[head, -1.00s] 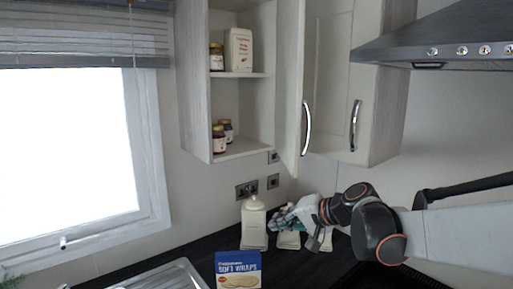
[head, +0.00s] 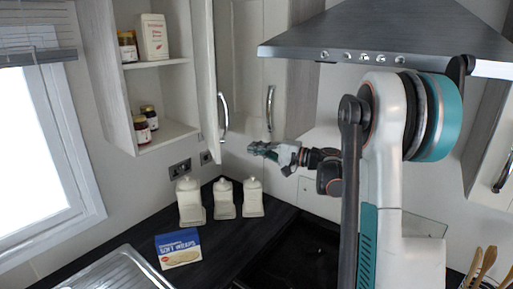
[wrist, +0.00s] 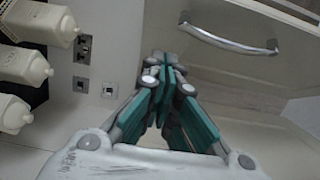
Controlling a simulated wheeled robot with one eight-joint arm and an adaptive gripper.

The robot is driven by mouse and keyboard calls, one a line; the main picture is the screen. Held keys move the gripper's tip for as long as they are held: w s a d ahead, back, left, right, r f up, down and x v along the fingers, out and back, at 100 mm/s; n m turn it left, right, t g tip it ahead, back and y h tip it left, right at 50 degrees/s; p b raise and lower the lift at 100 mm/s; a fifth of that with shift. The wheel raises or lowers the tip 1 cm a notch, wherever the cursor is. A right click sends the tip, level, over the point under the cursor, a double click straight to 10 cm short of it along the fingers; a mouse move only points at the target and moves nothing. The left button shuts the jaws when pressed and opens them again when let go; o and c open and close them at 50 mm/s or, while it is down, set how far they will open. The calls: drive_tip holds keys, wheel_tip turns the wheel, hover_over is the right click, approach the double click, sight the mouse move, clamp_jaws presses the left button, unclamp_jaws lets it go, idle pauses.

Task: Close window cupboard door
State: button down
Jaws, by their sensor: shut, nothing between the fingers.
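The window cupboard (head: 165,64) on the wall beside the window stands open, with its shelves showing. Its pale door (head: 207,75) is swung out and seen nearly edge-on, with a curved metal handle (head: 223,115). A neighbouring door (head: 250,60) with its own handle (head: 270,105) looks shut. In the wrist view my closed fingertips (wrist: 165,62) point toward a pale panel with a metal handle (wrist: 228,40); which door this is I cannot tell.
Jars (head: 128,46) and a white packet (head: 153,37) stand on the cupboard shelves. Several white canisters (head: 190,202) and a blue wraps box (head: 178,248) stand on the dark counter below. The cooker hood (head: 375,32) juts out at upper right.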

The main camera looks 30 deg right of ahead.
sight(214, 153)
drive_tip(key=w+a+p, duration=0.1)
drive_tip(key=w+a, duration=0.5)
drive_tip(key=a, duration=0.1)
drive_tip(key=shift+a, duration=0.25)
drive_tip(key=shift+a, duration=0.15)
drive_tip(key=a+m+h, duration=0.1)
drive_tip(key=a, duration=0.1)
drive_tip(key=a+m+t+h+b, duration=0.1)
drive_tip(key=a, duration=0.1)
drive_tip(key=w+a+t+h+b, duration=0.1)
drive_tip(key=a+h, duration=0.1)
drive_tip(key=a, duration=0.1)
drive_tip(key=shift+f+m, duration=0.15)
drive_tip(key=shift+m, duration=0.25)
drive_tip(key=shift+w+a+m+t+h+b, duration=0.15)
drive_tip(key=shift+w+a+m+h+b, duration=0.4)
drive_tip(key=shift+w+a, duration=1.85)
drive_tip(key=shift+w+a+t+h+b, duration=0.2)
drive_tip(key=shift+w+a+b, duration=0.65)
drive_tip(key=shift+w+a, duration=1.5)
drive_tip(key=shift+w+a+m+t+h+b, duration=0.1)
drive_tip(key=shift+w+a+m+h+b, duration=0.35)
drive_tip(key=shift+w+a, duration=1.95)
